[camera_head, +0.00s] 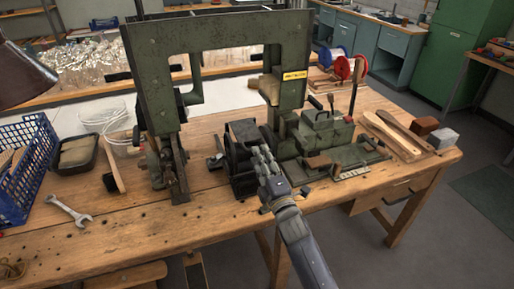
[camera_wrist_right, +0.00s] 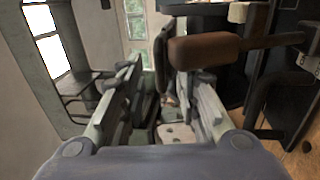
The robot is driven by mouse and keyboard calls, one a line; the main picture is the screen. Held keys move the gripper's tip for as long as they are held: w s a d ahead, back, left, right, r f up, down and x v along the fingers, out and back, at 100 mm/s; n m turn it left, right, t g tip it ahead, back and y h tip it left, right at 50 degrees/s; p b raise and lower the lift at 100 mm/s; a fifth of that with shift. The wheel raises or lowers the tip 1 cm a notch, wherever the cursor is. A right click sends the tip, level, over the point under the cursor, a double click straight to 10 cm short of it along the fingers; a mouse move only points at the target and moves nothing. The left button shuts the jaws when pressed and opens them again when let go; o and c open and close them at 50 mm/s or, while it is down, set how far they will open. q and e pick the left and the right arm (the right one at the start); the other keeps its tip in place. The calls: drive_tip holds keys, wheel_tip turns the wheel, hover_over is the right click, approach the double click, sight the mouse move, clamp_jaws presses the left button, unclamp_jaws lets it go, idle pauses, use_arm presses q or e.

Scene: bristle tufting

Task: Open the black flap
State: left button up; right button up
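The green tufting machine (camera_head: 225,38) stands on the wooden workbench. At its lower middle is a black boxy part with a dark plate on top, which looks like the black flap (camera_head: 243,131); I cannot tell clearly how far it is open. My right gripper (camera_head: 262,157) is right in front of this part, at its right side, and hides some of it. In the right wrist view the two fingers of this gripper (camera_wrist_right: 166,105) are apart. A narrow dark plate (camera_wrist_right: 161,62) shows between and beyond them; I cannot tell whether they touch it. My left gripper is not in view.
A brown handle (camera_wrist_right: 205,49) is close to the right finger in the wrist view. A blue crate (camera_head: 28,168), a black tray (camera_head: 75,155) and a wrench (camera_head: 71,212) are on the bench's left. Wooden pieces (camera_head: 392,136) lie at right. The front middle of the bench is mostly clear.

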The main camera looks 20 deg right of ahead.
sight(248, 135)
drive_tip(key=shift+w+r, duration=0.2)
drive_tip(key=shift+w, duration=0.8)
drive_tip(key=shift+w+r, duration=0.15)
drive_tip(key=shift+w, duration=0.85)
drive_tip(key=shift+c, duration=0.2)
clamp_jaws()
